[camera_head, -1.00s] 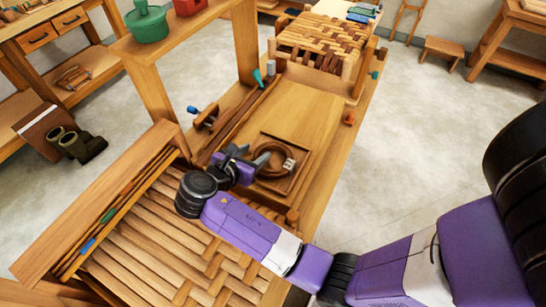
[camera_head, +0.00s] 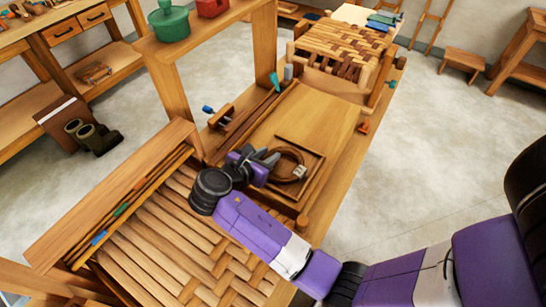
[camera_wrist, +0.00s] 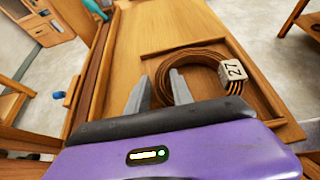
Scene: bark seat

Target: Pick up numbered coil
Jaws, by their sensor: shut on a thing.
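The numbered coil (camera_head: 291,151) is a brown ring of wound strands with a pale block tag (camera_head: 299,171). The tag reads 27 in the wrist view (camera_wrist: 232,71). The coil also shows in the wrist view (camera_wrist: 206,54), within a shallow square wooden tray (camera_wrist: 262,110). My gripper (camera_head: 268,158) is at the coil's left side, and its grey fingers (camera_wrist: 160,85) are shut on the strands there. The tag is to the right of the fingers. Whether the coil is clear of the tray floor I cannot tell.
The tray sits on a wooden bench board (camera_head: 309,112). A woven seat (camera_head: 345,42) is beyond it, and wooden slats (camera_head: 170,230) lie below my arm. A shelf with a green pot (camera_head: 169,25) stands at the upper left. Open floor (camera_head: 420,130) lies to the right.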

